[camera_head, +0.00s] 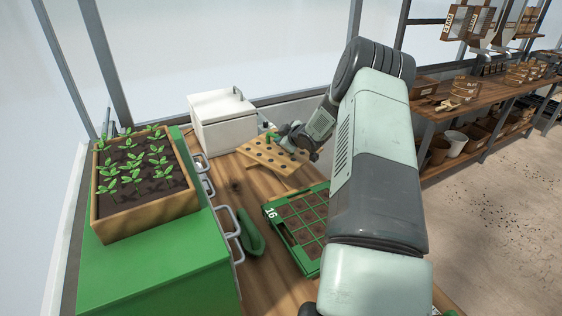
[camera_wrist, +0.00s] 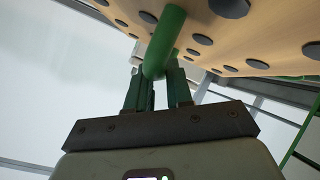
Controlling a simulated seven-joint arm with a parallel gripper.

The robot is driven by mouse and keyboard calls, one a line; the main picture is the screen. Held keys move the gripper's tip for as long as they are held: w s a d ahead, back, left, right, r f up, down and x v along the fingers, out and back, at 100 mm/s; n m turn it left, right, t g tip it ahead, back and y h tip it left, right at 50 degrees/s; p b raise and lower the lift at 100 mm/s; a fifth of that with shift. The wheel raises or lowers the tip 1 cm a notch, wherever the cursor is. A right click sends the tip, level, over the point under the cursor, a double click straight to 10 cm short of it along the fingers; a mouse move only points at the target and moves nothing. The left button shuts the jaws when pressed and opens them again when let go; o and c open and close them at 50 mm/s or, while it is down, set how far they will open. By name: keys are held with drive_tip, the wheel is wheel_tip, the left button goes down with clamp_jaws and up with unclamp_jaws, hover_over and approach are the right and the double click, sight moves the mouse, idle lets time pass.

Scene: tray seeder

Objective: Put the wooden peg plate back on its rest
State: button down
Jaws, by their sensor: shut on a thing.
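The wooden peg plate (camera_head: 262,156), pale wood with rows of dark round spots, is tilted above the far part of the bench in the head view. In the wrist view the plate (camera_wrist: 275,22) fills the upper right, with dark round pegs or discs on its face and a green bar handle (camera_wrist: 164,42). My gripper (camera_wrist: 158,88) is shut on that green handle. In the head view my gripper (camera_head: 275,137) is small at the plate's far edge. I cannot tell whether the plate touches anything below it, and I cannot make out its rest.
A green tray (camera_head: 272,211) marked 16, with soil cells, lies nearer, partly behind my arm. A white box (camera_head: 222,122) stands behind the plate. A seedling box (camera_head: 150,217) sits on a green cabinet (camera_head: 160,270) at left.

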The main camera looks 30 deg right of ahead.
sight(282, 153)
drive_tip(key=shift+f, duration=3.1)
drive_tip(key=shift+w+f, duration=0.1)
drive_tip(key=shift+f, duration=0.3)
drive_tip(key=shift+f, duration=0.1)
drive_tip(key=c, duration=1)
unclamp_jaws()
drive_tip(key=shift+f, duration=0.1)
drive_tip(key=shift+r, duration=0.45)
drive_tip(key=v, duration=1.2)
